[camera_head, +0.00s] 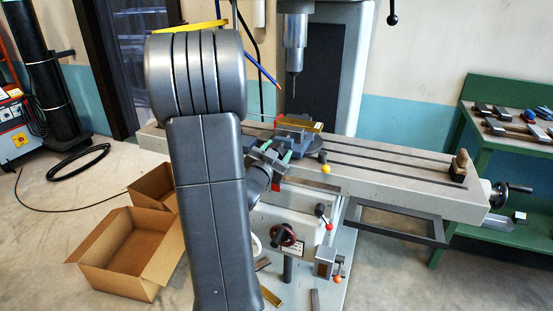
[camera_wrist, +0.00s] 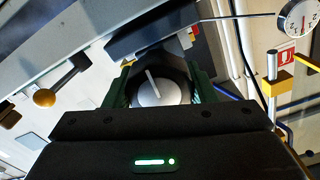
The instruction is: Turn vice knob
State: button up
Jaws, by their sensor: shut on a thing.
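The blue-grey vice (camera_head: 295,145) sits on the long grey machine table, left of its middle. A brass-coloured block (camera_head: 302,124) is at its top. In the wrist view, the vice knob (camera_wrist: 158,95) is a round silver disc with a raised bar across its face. My gripper (camera_head: 276,154) is at the front of the vice. In the wrist view, the green fingers of my gripper (camera_wrist: 160,84) lie on either side of the knob and are shut on it. My arm hides the left part of the machine table in the head view.
The slotted machine table (camera_head: 400,175) extends right, with a small block (camera_head: 460,165) near its end. A drill spindle (camera_head: 295,45) hangs above the vice. A yellow-ball lever (camera_head: 326,169) is close by on the right. Cardboard boxes (camera_head: 130,245) stand on the floor at left.

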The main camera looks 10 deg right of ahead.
jog(key=o, duration=1)
jog(key=shift+s+a, duration=0.1)
jog(key=v, duration=1.3)
jog(key=shift+s+a+b, duration=0.2)
jog(key=shift+s+b, duration=0.05)
jog(key=shift+b, duration=0.15)
jog(key=p+x, duration=0.1)
jog(key=x, duration=1.2)
jog(key=shift+w+d, duration=0.25)
jog(key=shift+w, duration=0.15)
jog(key=shift+f, duration=0.1)
